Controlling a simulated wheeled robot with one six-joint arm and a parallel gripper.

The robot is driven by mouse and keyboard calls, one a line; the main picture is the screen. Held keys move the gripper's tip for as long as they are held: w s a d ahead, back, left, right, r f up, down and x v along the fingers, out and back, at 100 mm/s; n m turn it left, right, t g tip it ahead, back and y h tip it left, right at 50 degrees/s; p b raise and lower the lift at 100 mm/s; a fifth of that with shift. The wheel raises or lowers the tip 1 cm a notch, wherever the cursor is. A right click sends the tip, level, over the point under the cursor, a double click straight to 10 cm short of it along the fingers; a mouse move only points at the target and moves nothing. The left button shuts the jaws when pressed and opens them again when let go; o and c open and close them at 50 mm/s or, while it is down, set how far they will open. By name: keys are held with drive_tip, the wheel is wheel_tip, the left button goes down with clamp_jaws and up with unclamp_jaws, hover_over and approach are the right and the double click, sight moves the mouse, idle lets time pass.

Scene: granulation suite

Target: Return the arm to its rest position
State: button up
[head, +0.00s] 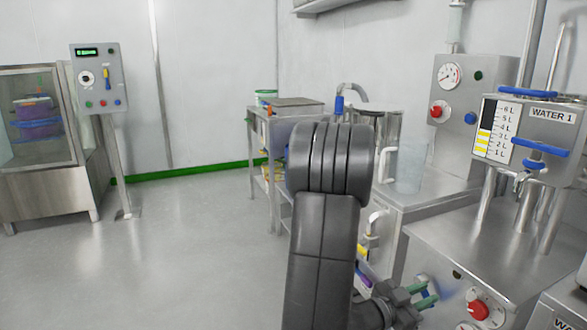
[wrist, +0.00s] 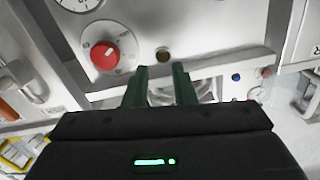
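My gripper (head: 425,296) shows at the lower right of the head view, at the end of my dark grey arm, beside the front of a steel machine. In the wrist view my gripper (wrist: 160,84) has two green fingers with a gap between them and nothing held. The machine front with a red knob (wrist: 105,55) on a white dial lies just beyond the fingers. The red knob also shows in the head view (head: 478,310), right of my gripper. Whether the fingers touch the machine cannot be told.
A steel counter (head: 440,190) with a clear jug (head: 410,165) stands behind my arm. The WATER 1 tank (head: 528,130) is above the machine at right. A steel table (head: 262,130) stands beyond my arm. A glass-fronted cabinet (head: 40,140) is at left. Floor at left is clear.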

drive_tip(key=b+x, duration=0.1)
drive_tip(key=x, duration=0.5)
drive_tip(key=shift+d+f, duration=0.1)
drive_tip(key=shift+d, duration=0.2)
drive_tip(key=w+f+b, duration=0.1)
drive_tip(key=f, duration=0.1)
drive_tip(key=w+f+b, duration=0.1)
drive_tip(key=f, duration=0.1)
drive_tip(key=w+a+f+b, duration=0.1)
drive_tip(key=f+b, duration=0.1)
drive_tip(key=shift+f, duration=0.2)
drive_tip(key=shift+w+f, duration=0.2)
drive_tip(key=shift+f, duration=0.1)
drive_tip(key=shift+w+a, duration=0.1)
drive_tip(key=shift+w, duration=0.05)
